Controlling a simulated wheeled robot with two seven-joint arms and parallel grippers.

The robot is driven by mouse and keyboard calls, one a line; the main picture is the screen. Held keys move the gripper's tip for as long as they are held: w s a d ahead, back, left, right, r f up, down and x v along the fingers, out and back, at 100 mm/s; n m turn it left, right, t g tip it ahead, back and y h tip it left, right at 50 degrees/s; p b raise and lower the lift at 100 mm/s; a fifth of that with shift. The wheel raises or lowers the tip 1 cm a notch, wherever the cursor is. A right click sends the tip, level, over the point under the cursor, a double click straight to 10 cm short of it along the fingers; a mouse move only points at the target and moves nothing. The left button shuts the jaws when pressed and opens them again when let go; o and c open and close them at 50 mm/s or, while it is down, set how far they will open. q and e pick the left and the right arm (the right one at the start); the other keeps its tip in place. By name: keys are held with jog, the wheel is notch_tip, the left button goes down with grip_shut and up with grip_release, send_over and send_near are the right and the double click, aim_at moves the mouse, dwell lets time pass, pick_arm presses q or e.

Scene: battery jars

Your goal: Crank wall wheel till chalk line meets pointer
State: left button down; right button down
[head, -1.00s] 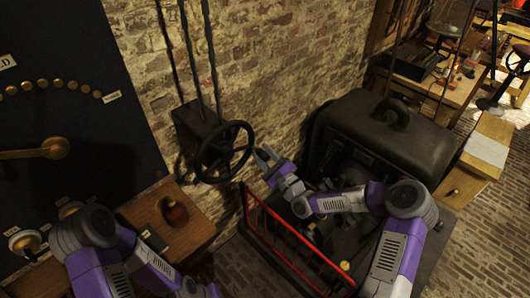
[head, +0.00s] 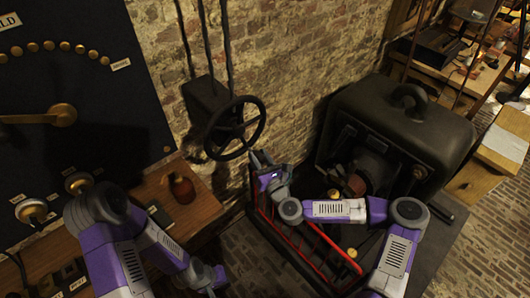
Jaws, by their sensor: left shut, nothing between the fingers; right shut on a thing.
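The dark wall wheel (head: 237,128), with a spoked rim, stands out from a black box (head: 206,100) on the brick wall. My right gripper (head: 258,160) is at the wheel's lower right edge, shut on a small part there; the fingers hide most of that part. I cannot make out a chalk line or a pointer on the wheel. My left gripper (head: 218,280) is low in the picture, shut and empty, well below the wheel and apart from it.
A red rail (head: 310,250) runs below my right arm, before a big dark machine (head: 400,130). A wooden shelf (head: 205,203) with a red-brown jar (head: 181,189) is left of the wheel. A dark dial panel (head: 90,100) fills the left.

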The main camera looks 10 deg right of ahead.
jog(key=shift+s+a+f+m+g, duration=0.2)
jog(key=shift+s+a+m, duration=0.15)
jog(key=shift+a+m, duration=0.25)
jog(key=shift+s+a+f+m+g, duration=0.2)
jog(key=shift+s+a+m, duration=0.2)
jog(key=shift+m, duration=0.3)
jog(key=shift+r, duration=0.1)
jog(key=c, duration=0.7)
grip_release()
jog(key=shift+c, duration=0.2)
jog(key=v, duration=0.7)
jog(key=shift+s+p, duration=0.25)
jog(key=shift+p, duration=0.05)
